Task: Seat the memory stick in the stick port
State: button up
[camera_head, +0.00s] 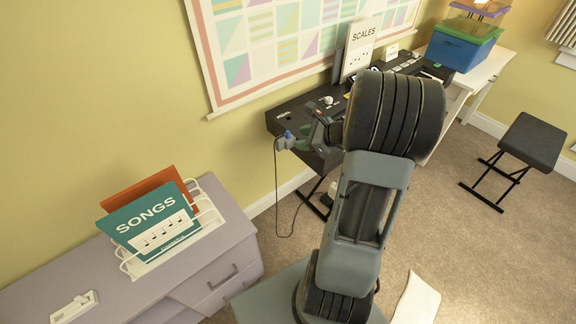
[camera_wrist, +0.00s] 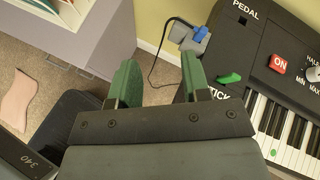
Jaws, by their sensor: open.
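In the wrist view a small green piece (camera_wrist: 229,78), which looks like the memory stick, is at the left end of the black keyboard (camera_wrist: 262,45). It is just above a partly covered label reading "STICK". My gripper (camera_wrist: 160,80) is open, with its two green-padded fingers apart and nothing between them. The right finger is close to the keyboard's end, left of the green piece. I cannot make out the stick port; my gripper covers part of that area. In the head view my gripper (camera_head: 312,138) is over the keyboard's near left end (camera_head: 283,120).
A grey box with a blue plug (camera_wrist: 198,35) is at the keyboard's end near "PEDAL", with a black cable hanging down. A lilac cabinet (camera_head: 225,225) carries a rack with a "SONGS" book (camera_head: 150,220). A "SCALES" sheet (camera_head: 358,48) stands behind the keys. A black bench (camera_head: 533,140) stands right.

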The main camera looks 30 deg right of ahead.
jog(key=s+a+r+n+g, duration=0.1)
jog(key=s+a+n+g, duration=0.15)
jog(key=a+n, duration=0.3)
jog(key=s+a+r+n+g, duration=0.2)
jog(key=a+n+g, duration=0.1)
jog(key=a+n, duration=0.3)
jog(key=s+a+r+n+g+h, duration=0.1)
jog(key=s+a+n+h, duration=0.4)
jog(key=s+n, duration=0.5)
jog(key=shift+a+r+n+h, duration=0.4)
jog(key=shift+a+r+n, duration=0.25)
jog(key=shift+n, duration=1.7)
jog(key=shift+s+r, duration=0.1)
